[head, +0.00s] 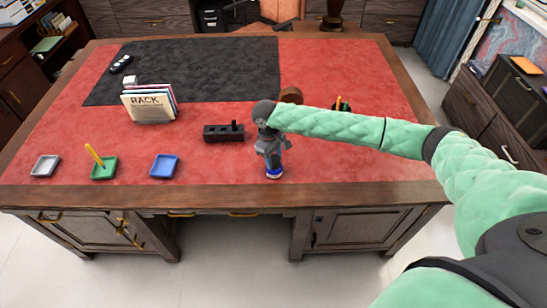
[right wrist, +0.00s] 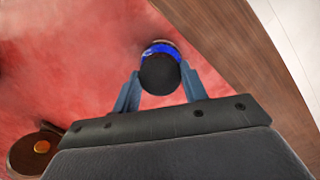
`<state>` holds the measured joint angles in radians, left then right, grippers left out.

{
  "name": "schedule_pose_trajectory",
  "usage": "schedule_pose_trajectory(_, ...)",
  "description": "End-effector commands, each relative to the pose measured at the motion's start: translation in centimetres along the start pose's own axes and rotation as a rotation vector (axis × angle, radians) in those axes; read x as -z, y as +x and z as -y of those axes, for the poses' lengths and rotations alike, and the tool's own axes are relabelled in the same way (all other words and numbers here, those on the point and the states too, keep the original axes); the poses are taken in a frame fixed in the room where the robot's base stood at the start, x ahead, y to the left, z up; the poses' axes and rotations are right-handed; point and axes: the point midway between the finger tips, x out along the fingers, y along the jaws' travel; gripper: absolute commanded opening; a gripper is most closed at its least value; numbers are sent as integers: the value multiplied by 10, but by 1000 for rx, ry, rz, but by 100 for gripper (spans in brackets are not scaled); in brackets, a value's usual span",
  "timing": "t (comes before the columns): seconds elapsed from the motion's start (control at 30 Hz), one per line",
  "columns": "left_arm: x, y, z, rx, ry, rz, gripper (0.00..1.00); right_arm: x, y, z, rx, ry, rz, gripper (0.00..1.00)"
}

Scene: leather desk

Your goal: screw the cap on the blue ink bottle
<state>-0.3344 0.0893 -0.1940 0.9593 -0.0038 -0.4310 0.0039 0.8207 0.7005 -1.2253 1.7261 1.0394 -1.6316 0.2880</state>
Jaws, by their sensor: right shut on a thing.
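The blue ink bottle (head: 274,174) stands near the front edge of the red leather desk top, below my right gripper (head: 272,158). In the right wrist view its blue glass (right wrist: 160,48) shows behind a round black cap (right wrist: 158,76). My right gripper (right wrist: 160,72) points down and is shut on the cap, one finger on each side. The cap is over the bottle's top and hides its neck, so I cannot tell whether the cap is seated or turned tight. My left gripper is not in view.
A black block (head: 223,133) lies left of my right gripper. Grey (head: 34,173), green (head: 96,175) and blue (head: 164,172) trays line the left front; a yellow stick stands in the green one. A rack (head: 150,108) and a pen holder (head: 343,107) stand farther back. The right front is clear.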

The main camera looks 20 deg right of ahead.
Motion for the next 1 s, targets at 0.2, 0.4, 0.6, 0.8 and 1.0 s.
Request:
schedule_pose_trajectory(0.2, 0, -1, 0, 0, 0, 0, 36, 0, 1, 0, 0, 0, 0, 22)
schedule_pose_trajectory(0.4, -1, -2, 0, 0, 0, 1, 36, 0, 2, 0, 0, 0, 0, 22)
schedule_pose_trajectory(0.6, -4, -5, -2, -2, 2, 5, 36, 0, 1, 0, 3, 14, 1, 22)
schedule_pose_trajectory(0.8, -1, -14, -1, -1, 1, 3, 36, 0, 1, 0, 12, 68, 2, 22)
schedule_pose_trajectory(1.0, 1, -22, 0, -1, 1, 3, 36, -1, 1, 1, 21, 123, 2, 22)
